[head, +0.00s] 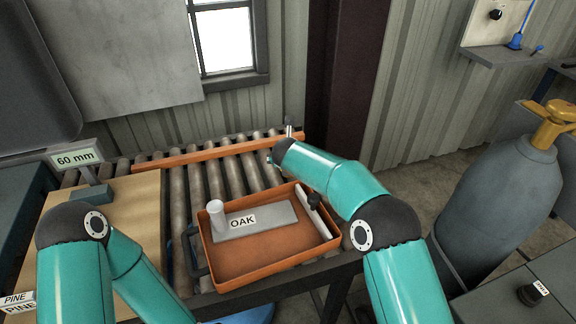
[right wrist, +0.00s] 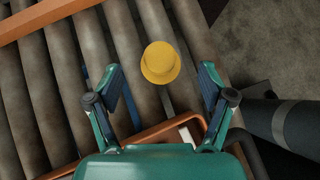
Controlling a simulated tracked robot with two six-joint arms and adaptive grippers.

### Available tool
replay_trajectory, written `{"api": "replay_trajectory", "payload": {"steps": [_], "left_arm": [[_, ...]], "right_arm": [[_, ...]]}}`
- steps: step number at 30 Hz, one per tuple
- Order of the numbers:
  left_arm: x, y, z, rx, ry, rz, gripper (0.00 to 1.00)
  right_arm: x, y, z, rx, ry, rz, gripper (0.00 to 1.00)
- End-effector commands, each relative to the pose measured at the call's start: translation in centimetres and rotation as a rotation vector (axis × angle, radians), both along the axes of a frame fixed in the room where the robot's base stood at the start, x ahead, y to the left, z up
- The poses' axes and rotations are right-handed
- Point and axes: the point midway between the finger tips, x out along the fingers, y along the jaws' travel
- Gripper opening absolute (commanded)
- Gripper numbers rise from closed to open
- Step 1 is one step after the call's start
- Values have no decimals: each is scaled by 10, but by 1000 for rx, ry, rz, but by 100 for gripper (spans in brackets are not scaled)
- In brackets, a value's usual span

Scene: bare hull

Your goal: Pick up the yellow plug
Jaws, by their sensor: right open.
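The yellow plug (right wrist: 160,63) shows in the right wrist view as a round cap with a brim, on the grey rollers of the conveyor (right wrist: 118,40). I cannot see it in the head view, where my right arm may cover it. My right gripper (right wrist: 161,80) is open and empty, with one finger to each side of the plug in the picture and touching neither side. Its height above the plug is hard to tell. In the head view the right gripper is mostly hidden behind its wrist. My left gripper is out of view.
An orange tray (head: 262,268) holds a grey block marked OAK (head: 270,219), a white cylinder (head: 216,214) and a dark-handled tool (head: 318,212). An orange rail (head: 205,154) crosses the rollers behind it. A grey gas cylinder (head: 495,190) stands right, and a wooden board (head: 130,205) lies left.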

Motion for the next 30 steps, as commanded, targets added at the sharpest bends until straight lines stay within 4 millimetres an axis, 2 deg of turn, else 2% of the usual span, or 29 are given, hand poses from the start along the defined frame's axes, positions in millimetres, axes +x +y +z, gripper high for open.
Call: {"api": "replay_trajectory", "payload": {"steps": [6,11,22,23,30], "left_arm": [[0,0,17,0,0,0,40],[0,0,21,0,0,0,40],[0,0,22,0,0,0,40],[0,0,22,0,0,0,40],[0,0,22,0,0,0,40]], "right_arm": [[17,-1,-19,-1,3,-1,81],[27,0,-30,0,2,-1,81],[31,0,-35,0,1,0,81],[31,0,-35,0,1,0,78],[31,0,-35,-1,1,1,38]]}}
